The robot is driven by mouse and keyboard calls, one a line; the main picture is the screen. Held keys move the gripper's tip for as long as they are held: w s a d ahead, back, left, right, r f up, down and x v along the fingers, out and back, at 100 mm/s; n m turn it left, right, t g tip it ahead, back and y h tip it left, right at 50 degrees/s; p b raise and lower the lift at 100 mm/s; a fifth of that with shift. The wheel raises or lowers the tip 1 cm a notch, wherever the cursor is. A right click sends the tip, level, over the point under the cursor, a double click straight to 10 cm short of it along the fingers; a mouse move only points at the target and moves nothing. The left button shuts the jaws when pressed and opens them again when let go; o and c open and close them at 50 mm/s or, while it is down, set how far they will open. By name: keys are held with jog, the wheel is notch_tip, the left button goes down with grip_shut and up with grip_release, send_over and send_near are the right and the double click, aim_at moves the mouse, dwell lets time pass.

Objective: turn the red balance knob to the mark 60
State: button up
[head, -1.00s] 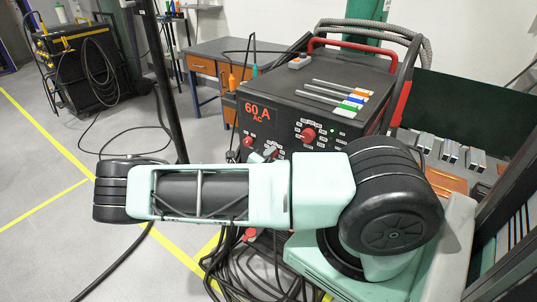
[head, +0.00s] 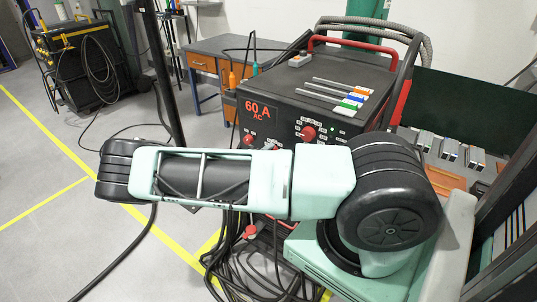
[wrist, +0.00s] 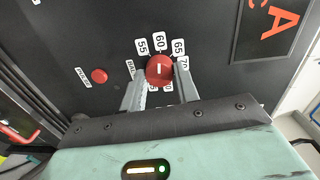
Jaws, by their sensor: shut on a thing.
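The red balance knob (wrist: 160,68) is on the dark panel in the wrist view. Its white line runs up the picture, about toward the 60 tag (wrist: 158,41). Tags 55 and 65 stand to either side of 60, and 70 is partly behind a finger. My gripper (wrist: 160,86) is shut on the knob, one grey finger on each side. The fingers and gripper body hide the lower part of the scale. In the head view my gripper (head: 271,144) shows only in small part above my arm, and this knob cannot be made out there.
The black machine (head: 345,75) shows a red 60 A AC display (head: 258,112) and other red knobs, one right of the display (head: 309,133). A small red button (wrist: 99,76) is left of the held knob in the wrist view. Cables (head: 255,270) lie on the floor.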

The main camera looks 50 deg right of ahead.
jog(key=o, duration=1)
jog(key=a+b, duration=0.1)
jog(key=a, duration=0.4)
jog(key=s+a+b, duration=0.1)
jog(key=a, duration=0.5)
jog(key=a+r+b, duration=0.1)
jog(key=a, duration=0.5)
jog(key=shift+s+a, duration=0.2)
